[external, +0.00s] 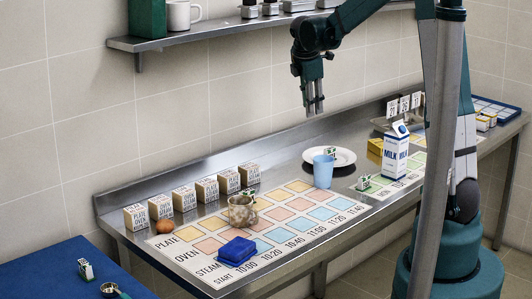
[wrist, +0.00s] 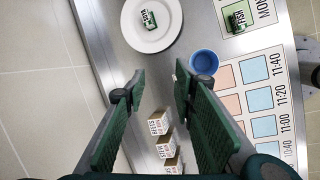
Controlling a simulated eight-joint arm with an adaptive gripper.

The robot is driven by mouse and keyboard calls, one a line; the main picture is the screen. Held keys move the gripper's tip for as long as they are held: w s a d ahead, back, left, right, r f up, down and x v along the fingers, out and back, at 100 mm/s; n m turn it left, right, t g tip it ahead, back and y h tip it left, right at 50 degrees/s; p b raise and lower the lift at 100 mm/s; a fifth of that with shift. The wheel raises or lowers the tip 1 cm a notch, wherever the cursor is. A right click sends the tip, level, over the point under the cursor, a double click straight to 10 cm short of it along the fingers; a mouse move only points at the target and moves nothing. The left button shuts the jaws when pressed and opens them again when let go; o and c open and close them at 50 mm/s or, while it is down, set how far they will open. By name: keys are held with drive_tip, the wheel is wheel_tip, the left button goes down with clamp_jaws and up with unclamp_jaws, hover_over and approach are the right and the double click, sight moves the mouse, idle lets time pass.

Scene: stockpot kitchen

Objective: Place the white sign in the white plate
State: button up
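The white plate (external: 343,160) lies on the steel counter near the back wall; it also shows at the top of the wrist view (wrist: 133,37). A small green block with a white lettered face (external: 330,151) is on the plate, also in the wrist view (wrist: 149,19). Several small white signs with dark marks, one of them here (external: 392,108), stand upright at the back right. I cannot tell which is the task's sign. My gripper (external: 315,111) hangs above the counter, left of the plate. Its fingers are apart and empty in the wrist view (wrist: 159,78).
A blue cup (external: 323,171) stands close in front of the plate. A milk carton (external: 395,155) is to the right. Several small boxes (external: 185,198) line the back. A shelf (external: 225,27) is above.

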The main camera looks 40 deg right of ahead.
drive_tip(key=s+a+r+m+t+y, duration=0.15)
drive_tip(key=s+a+r+m, duration=0.3)
drive_tip(key=s+a, duration=0.7)
drive_tip(key=s+a+r+m+t+y, duration=0.15)
drive_tip(key=s+a+r+m, duration=0.3)
drive_tip(key=s+a, duration=0.7)
drive_tip(key=s+a+f+m+t, duration=0.2)
drive_tip(key=s+a+f+m, duration=0.1)
drive_tip(key=s+a, duration=0.3)
drive_tip(key=shift+s+a+f+m+y, duration=0.4)
drive_tip(key=shift+s+m, duration=0.4)
drive_tip(key=shift+s, duration=0.35)
